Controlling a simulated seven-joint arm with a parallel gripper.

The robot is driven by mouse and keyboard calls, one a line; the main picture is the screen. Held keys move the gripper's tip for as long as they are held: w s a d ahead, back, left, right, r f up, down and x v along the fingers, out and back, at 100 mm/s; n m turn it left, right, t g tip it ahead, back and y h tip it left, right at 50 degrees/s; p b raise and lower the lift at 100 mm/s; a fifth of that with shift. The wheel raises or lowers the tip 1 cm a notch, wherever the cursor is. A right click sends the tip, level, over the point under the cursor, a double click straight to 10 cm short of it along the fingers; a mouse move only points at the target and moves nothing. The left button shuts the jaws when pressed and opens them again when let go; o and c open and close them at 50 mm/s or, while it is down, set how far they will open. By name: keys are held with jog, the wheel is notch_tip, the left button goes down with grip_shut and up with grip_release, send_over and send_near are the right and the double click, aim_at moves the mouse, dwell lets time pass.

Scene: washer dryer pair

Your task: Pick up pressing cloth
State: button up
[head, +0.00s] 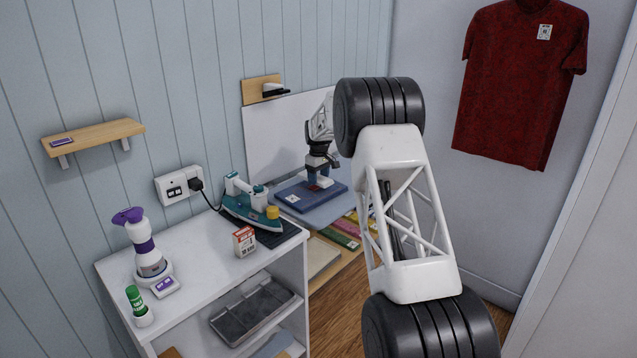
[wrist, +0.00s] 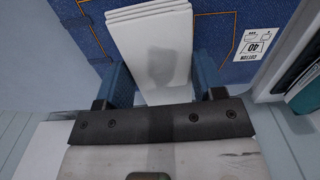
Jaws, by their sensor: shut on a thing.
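The pressing cloth is a white folded cloth (wrist: 155,40) with layered edges, seen in the wrist view over blue denim. My gripper (wrist: 162,82) has one blue finger on each side of it and is shut on it. In the head view my gripper (head: 319,178) is low over the folded blue denim (head: 290,196) on the board, and the cloth is hard to make out between the fingers. I cannot tell whether the cloth touches the denim. The denim also shows in the wrist view (wrist: 84,40), with a white "cotton 40" label (wrist: 257,43).
A teal and white iron (head: 247,207) stands on a dark pad left of the board, on a white shelf unit (head: 205,285). A small red-white box (head: 244,242), a purple-white bottle (head: 143,245) and a green-capped stick (head: 136,303) stand there too. A red shirt (head: 520,85) hangs at right.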

jog(key=shift+s+d+r, duration=0.3)
jog(key=shift+s, duration=2.35)
jog(key=shift+s+d+r, duration=0.25)
jog(key=shift+s, duration=2.35)
jog(key=shift+s+d+r, duration=0.3)
jog(key=shift+s, duration=2.35)
